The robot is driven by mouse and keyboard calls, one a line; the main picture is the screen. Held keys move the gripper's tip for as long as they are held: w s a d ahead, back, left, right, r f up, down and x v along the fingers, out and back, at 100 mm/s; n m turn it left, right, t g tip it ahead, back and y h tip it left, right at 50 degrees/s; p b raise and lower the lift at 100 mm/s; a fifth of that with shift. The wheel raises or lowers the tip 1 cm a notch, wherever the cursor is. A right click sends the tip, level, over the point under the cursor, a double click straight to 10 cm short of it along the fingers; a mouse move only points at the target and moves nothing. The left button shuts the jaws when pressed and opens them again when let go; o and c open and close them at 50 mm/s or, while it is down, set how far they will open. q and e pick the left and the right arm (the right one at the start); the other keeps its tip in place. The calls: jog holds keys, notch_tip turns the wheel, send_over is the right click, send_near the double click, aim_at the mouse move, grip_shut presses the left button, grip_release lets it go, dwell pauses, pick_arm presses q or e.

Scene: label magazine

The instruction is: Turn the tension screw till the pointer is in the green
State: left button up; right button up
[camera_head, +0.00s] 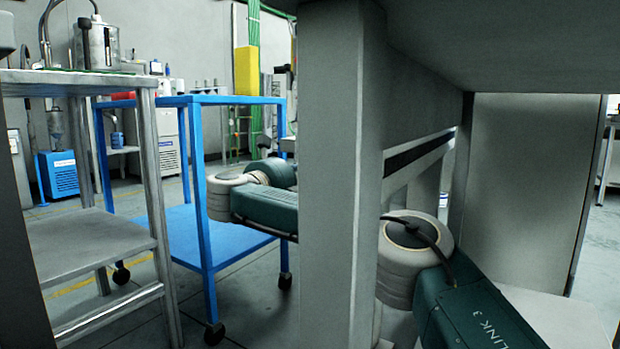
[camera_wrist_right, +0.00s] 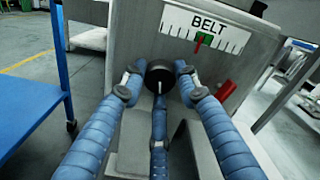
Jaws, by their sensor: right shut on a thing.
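In the right wrist view, the tension screw is a round black knob (camera_wrist_right: 159,72) with a white line, on the front of a grey housing (camera_wrist_right: 130,45). My right gripper (camera_wrist_right: 158,84), with blue ribbed fingers, is shut on it, fingers at its left, right and below. Above is a white scale plate (camera_wrist_right: 178,22) marked BELT, with a small green zone (camera_wrist_right: 207,39). The red pointer (camera_wrist_right: 199,45) shows at the left part of the green; its exact tip is too small to tell. In the head view both grippers are out of sight.
In the head view, a grey post (camera_head: 335,180) stands close in front of my arm. A blue cart (camera_head: 205,240) is at left, beside a grey bench (camera_head: 90,245). In the wrist view, a red part (camera_wrist_right: 226,91) sits on the housing's right side.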

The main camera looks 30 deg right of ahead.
jog(key=shift+w+a+r+m, duration=0.15)
jog(key=shift+a+r+m, duration=0.1)
jog(key=shift+m, duration=0.25)
jog(key=o, duration=1.1)
jog(key=shift+o, duration=0.2)
jog(key=shift+f, duration=0.1)
jog(key=v, duration=1.2)
